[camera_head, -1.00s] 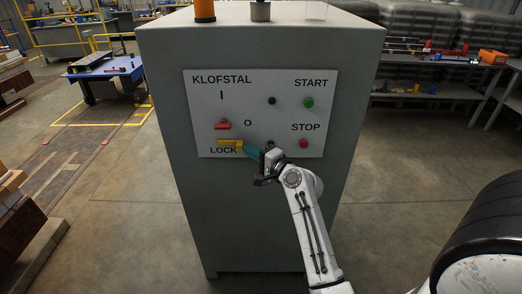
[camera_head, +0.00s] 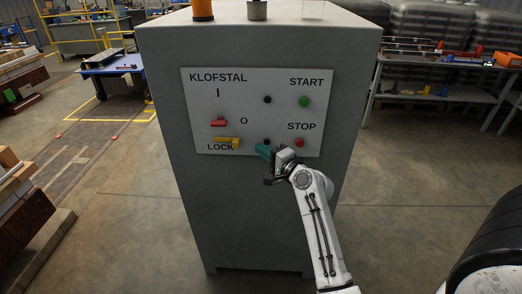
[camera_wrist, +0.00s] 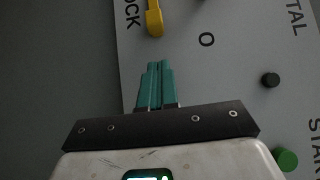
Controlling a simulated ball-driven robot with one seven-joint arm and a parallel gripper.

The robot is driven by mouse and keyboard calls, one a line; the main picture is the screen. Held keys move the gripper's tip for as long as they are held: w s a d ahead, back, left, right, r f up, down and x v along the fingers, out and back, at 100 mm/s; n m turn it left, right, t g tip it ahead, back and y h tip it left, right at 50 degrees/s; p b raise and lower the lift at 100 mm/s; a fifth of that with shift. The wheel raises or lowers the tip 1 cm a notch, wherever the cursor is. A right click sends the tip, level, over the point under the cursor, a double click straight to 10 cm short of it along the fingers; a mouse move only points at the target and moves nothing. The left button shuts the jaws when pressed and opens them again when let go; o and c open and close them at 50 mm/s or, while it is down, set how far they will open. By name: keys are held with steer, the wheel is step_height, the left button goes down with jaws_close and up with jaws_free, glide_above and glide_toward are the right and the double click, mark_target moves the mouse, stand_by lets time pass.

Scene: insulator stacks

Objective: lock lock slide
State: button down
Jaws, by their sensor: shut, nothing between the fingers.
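The yellow lock slide (camera_head: 226,143) sits at the lower left of the control panel (camera_head: 190,110), partly over the LOCK lettering. It also shows at the top of the wrist view (camera_wrist: 154,22), seen from the side. My gripper (camera_head: 263,151) is to the right of the slide, with a clear gap between them. Its teal fingers are shut together and empty; in the wrist view the fingertips (camera_wrist: 158,68) point toward the panel, a little short of the slide. Nothing hides the slide.
A red handle (camera_head: 218,121) is just above the slide. A black knob (camera_head: 267,142) is right above my fingers. The red STOP button (camera_head: 299,142) and green START button (camera_head: 304,102) are at the right. The panel is on a grey cabinet (camera_head: 250,220).

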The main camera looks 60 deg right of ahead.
steer(key=b+v, duration=0.1)
steer(key=v, duration=0.7)
steer(key=shift+s+a+b, duration=0.2)
steer(key=shift+s+b, duration=0.1)
steer(key=shift+b, duration=0.05)
steer(key=shift+f, duration=0.15)
steer(key=w+a+f+n+g+y, duration=0.1)
steer(key=a+f+n+g+y, duration=0.25)
steer(key=a+f+n, duration=0.4)
steer(key=w+a+f+n+g+y, duration=0.1)
steer(key=a+f+n+g+y, duration=0.3)
steer(key=a, duration=0.6)
steer(key=s+a+f+n+g, duration=0.8)
steer(key=s+a+n, duration=0.2)
steer(key=s+a, duration=0.2)
steer(key=shift+s+n+h, duration=0.35)
steer(key=shift+s, duration=0.4)
steer(key=shift+f, duration=0.15)
